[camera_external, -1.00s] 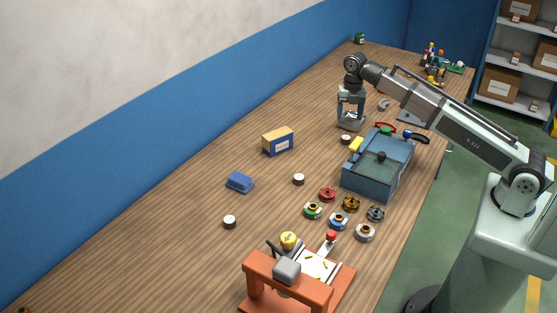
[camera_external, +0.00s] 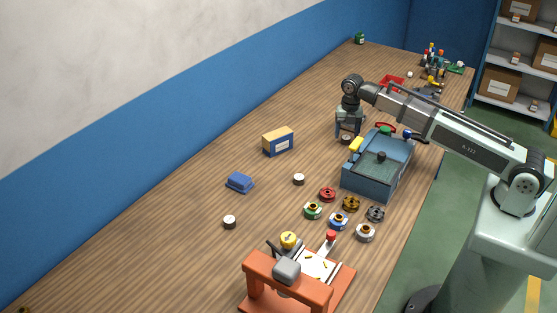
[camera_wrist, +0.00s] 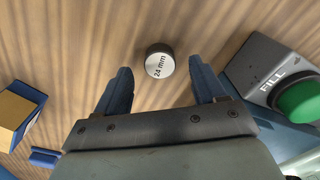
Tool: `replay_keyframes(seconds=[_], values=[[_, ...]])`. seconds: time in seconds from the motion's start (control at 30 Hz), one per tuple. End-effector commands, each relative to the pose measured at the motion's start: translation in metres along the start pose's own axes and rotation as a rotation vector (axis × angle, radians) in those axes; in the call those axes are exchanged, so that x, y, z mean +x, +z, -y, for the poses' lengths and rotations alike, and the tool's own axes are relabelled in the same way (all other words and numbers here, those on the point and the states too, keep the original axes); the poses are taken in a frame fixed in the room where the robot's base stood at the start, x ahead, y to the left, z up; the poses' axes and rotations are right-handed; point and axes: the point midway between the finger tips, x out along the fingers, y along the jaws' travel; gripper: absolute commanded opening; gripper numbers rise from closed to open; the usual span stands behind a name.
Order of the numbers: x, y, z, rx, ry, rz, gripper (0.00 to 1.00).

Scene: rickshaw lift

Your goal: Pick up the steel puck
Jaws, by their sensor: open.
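A short round puck (camera_wrist: 160,62) with a silver top marked "24 mm" and dark sides lies flat on the wooden table. In the wrist view it sits between the open fingertips of my gripper (camera_wrist: 161,75), slightly beyond them, with clear gaps on both sides. In the external view the puck (camera_external: 346,139) shows just below my gripper (camera_external: 348,134), beside the blue-grey machine. Contact is not visible. Two similar pucks lie farther forward on the table, one near the middle (camera_external: 299,180) and one at left (camera_external: 229,222).
The blue-grey machine (camera_external: 363,184) stands close right of my gripper; its green FILL button (camera_wrist: 300,102) is near the right finger. A yellow-and-blue box (camera_external: 278,142) stands to the left. Several coloured round parts and an orange press (camera_external: 290,274) are in front.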

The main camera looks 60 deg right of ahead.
Motion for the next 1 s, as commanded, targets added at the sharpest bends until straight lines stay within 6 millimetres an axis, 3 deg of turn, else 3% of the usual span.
replay_keyframes(seconds=[0.2, 0.43, 1.0], values=[[0.021, 0.000, 0.001, -0.001, 0.000, 0.001, 0.70], [0.022, 0.000, 0.000, -0.001, 0.000, 0.002, 0.70], [0.021, 0.000, 0.000, -0.001, 0.000, 0.002, 0.16]])
